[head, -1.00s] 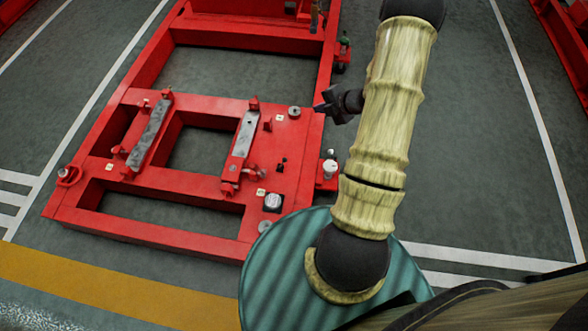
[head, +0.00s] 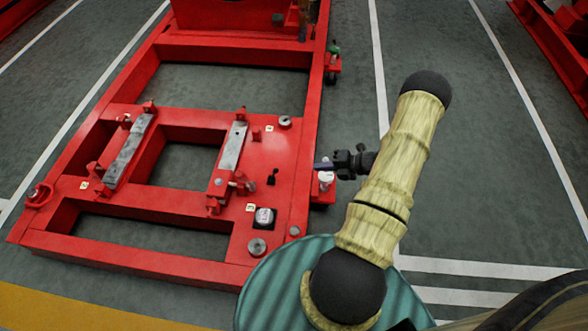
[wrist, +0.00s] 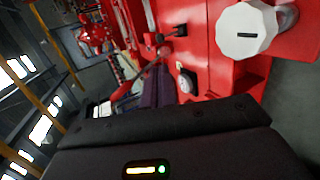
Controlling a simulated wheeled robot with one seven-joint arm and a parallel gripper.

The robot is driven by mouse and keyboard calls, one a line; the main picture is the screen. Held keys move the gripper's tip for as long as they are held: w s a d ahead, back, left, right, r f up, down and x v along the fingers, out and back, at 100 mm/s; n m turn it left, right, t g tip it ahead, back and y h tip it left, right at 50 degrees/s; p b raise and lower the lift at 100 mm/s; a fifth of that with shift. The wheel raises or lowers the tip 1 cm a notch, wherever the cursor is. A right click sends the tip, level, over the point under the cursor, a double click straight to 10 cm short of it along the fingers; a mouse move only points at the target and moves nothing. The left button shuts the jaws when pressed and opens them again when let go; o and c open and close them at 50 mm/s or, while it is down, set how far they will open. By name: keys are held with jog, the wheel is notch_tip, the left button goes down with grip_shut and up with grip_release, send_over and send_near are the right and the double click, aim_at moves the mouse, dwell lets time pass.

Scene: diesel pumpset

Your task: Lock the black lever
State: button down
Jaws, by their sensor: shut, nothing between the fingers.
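A small black lever (head: 272,177) stands on the red plate of the pumpset frame, right of the metal bars. A small black part that looks like it shows in the wrist view (wrist: 177,31); whether it is locked is too small to tell. My gripper (head: 320,166) points left at the plate's right edge, beside the white knob and a short way right of the lever. Its dark fingers are together and empty in the wrist view (wrist: 156,85). It appears apart from the lever.
A white knob (head: 325,179) sits on a red bracket at the plate's right edge and looms close in the wrist view (wrist: 245,29). A black-framed gauge (head: 264,217) is below the lever. Two grey bars (head: 130,150) lie left.

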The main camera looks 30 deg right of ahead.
jog(key=b+x, duration=0.6)
jog(key=x, duration=0.6)
jog(key=shift+w+a+f+b, duration=0.15)
jog(key=shift+a+f+b, duration=0.1)
jog(key=shift+b, duration=0.15)
jog(key=shift+w+a+f, duration=0.1)
jog(key=shift+w+a, duration=0.3)
